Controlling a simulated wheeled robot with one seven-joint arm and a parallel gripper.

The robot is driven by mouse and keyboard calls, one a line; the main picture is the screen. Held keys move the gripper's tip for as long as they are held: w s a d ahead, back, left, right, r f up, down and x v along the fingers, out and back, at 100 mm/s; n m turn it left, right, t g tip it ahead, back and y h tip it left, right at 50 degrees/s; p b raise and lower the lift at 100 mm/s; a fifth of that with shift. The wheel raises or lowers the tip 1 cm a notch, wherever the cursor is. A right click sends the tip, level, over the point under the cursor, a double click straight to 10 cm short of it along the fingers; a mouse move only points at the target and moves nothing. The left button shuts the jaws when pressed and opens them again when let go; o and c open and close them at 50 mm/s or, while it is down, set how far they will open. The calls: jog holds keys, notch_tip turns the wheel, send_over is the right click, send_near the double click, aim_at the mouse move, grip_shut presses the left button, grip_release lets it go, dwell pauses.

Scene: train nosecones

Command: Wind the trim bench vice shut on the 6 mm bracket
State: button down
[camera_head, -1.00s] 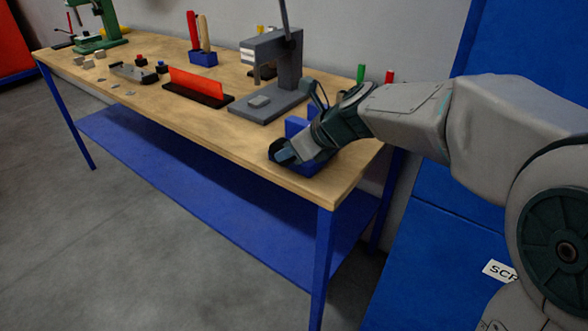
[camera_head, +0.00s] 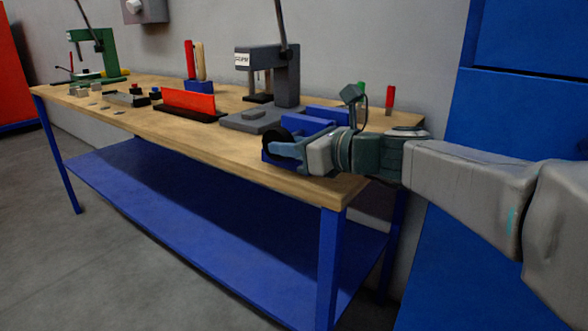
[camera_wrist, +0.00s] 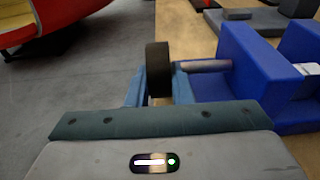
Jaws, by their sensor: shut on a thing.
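The trim bench vice (camera_head: 325,116) is a blue block on the right end of the bench, partly hidden behind my gripper (camera_head: 288,150). In the wrist view, my gripper (camera_wrist: 158,90) is shut on the vice's round black handle (camera_wrist: 158,62), one finger on each side. A grey metal screw (camera_wrist: 205,66) runs from the handle side to the blue vice body (camera_wrist: 250,75). A gap shows between the two blue jaws. A small pale piece (camera_wrist: 309,68) sits in it at the right edge, perhaps the bracket, cut off by the frame.
A grey press (camera_head: 285,75) stands just left of the vice. A red-and-black fixture (camera_head: 188,103), a green press (camera_head: 95,55) and small parts are farther left. Red and green upright tools (camera_head: 390,97) stand behind. A blue cabinet (camera_head: 520,100) is close on the right.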

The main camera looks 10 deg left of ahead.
jog(key=shift+s+a+r+t+y+b, duration=0.1)
jog(key=shift+s+a+t+y+b, duration=0.15)
jog(key=shift+y+b, duration=0.75)
jog(key=c, duration=1.3)
grip_release()
jog(key=shift+s+h, duration=0.1)
jog(key=shift+h, duration=0.2)
jog(key=shift+d+b, duration=0.15)
jog(key=shift+b, duration=0.15)
jog(key=shift+d, duration=0.55)
jog(key=shift+p+v, duration=1.95)
jog(key=shift+v, duration=4.35)
jog(key=shift+s, duration=0.15)
